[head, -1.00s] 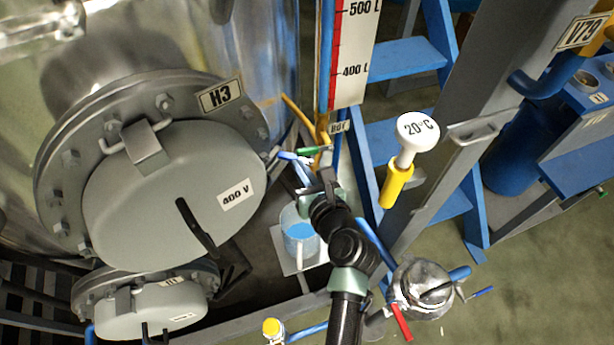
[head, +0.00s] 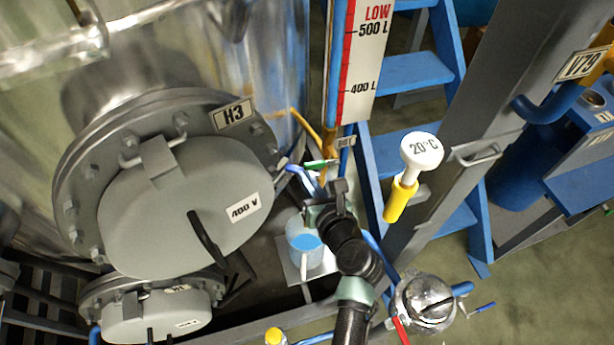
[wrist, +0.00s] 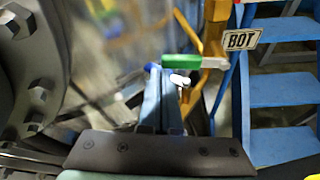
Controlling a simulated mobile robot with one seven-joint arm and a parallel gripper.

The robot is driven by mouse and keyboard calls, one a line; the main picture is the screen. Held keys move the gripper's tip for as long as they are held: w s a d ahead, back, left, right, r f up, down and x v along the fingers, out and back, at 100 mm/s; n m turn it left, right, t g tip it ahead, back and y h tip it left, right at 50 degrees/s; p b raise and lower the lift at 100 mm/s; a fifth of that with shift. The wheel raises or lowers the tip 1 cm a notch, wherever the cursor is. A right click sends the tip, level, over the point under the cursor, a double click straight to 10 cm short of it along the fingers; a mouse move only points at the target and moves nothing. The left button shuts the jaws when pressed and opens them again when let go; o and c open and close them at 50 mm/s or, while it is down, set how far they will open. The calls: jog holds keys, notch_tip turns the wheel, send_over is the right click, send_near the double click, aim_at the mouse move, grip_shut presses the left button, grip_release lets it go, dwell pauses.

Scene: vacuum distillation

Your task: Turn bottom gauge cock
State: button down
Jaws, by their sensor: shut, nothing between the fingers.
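The bottom gauge cock has a green handle (head: 322,162), just left of the small BOT tag (head: 346,142) at the foot of the level gauge. In the wrist view the green handle (wrist: 181,61) lies roughly level, pointing left from the yellow pipe, with the BOT tag (wrist: 242,39) to its right. My gripper (head: 292,170) is shut and empty, its blue fingers close to the handle in the head view. In the wrist view the fingertips (wrist: 166,76) appear just below the handle. I cannot tell whether they touch it.
The large grey H3 flange cover (head: 170,215) stands close on the left. The gauge scale board (head: 358,65) rises above the cock. A 20°C thermometer (head: 421,152) with a yellow stem is to the right, before blue steps (head: 415,75). A container of blue liquid (head: 305,245) stands below.

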aim_at(317, 164)
jog(key=shift+r+p, duration=0.3)
jog(key=r+m+y+p, duration=0.1)
jog(key=p, duration=0.1)
jog(key=d+r+m+p, duration=0.1)
jog(key=m+p, duration=0.1)
jog(key=p, duration=0.1)
jog(key=r+m+y+p, duration=0.1)
jog(key=r+p, duration=0.1)
jog(key=shift+w+d+m+y+p, duration=0.15)
jog(key=shift+w+m+y+p, duration=0.15)
jog(key=shift+m, duration=0.1)
jog(key=shift+d+r+p, duration=0.2)
jog(key=shift+p, duration=0.25)
jog(key=shift+d, duration=0.1)
